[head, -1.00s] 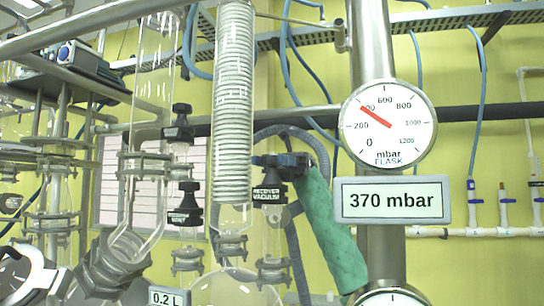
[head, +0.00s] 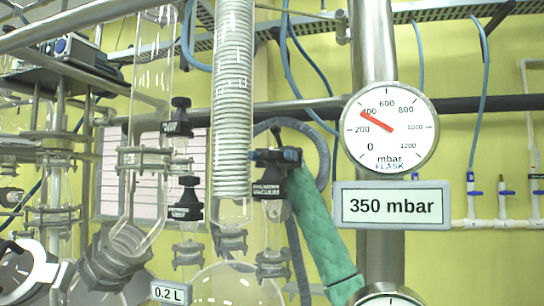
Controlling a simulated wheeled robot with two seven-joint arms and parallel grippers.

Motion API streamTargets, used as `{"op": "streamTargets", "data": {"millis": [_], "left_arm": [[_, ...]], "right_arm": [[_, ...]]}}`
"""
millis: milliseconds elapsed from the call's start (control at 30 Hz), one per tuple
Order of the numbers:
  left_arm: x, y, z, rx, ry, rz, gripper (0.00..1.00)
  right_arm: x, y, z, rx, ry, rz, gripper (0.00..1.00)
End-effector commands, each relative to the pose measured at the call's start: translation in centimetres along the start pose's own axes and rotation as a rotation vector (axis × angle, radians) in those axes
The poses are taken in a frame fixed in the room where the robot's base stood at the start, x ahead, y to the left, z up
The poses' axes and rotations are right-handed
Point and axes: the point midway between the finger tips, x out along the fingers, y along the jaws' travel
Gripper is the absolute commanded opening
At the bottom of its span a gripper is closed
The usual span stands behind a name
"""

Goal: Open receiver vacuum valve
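The receiver vacuum valve (head: 268,190) has a black label and stands on the glass neck right of the coiled condenser. My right gripper (head: 270,157), dark with blue parts, is at the top of this valve and appears shut around its knob, which it mostly hides. My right arm in its green sleeve (head: 322,235) reaches up to it from the lower right. How far the valve is turned cannot be told. The flask gauge (head: 388,128) has a red needle, and its display (head: 391,205) reads 350 mbar. My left gripper is not in view.
The coiled glass condenser (head: 232,100) stands left of the valve. Two other black valves, an upper (head: 178,118) and a lower one (head: 186,198), are further left. A round glass flask (head: 235,286) is below. A steel column (head: 374,50) stands at right.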

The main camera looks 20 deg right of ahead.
Motion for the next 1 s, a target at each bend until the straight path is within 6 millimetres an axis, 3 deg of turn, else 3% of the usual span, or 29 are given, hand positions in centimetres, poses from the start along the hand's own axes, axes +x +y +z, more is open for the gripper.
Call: {"op": "streamTargets", "data": {"millis": [167, 400, 767, 933, 1000], "left_arm": [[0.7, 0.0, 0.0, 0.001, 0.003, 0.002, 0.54], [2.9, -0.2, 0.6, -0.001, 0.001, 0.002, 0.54], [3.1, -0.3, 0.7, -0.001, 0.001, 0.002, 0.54], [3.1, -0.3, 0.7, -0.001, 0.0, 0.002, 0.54], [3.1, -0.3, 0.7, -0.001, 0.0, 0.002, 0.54]], "right_arm": [[0.0, 0.1, -0.3, 0.0, 0.001, -0.049, 0.6], [0.0, 0.2, -0.4, -0.001, 0.002, -0.279, 0.6], [0.0, 0.0, 0.1, 0.0, 0.0, -0.354, 0.6], [0.0, 0.0, 0.1, -0.001, 0.0, -0.353, 0.29], [0.0, 0.0, 0.1, 0.0, -0.001, -0.353, 0.25]]}}
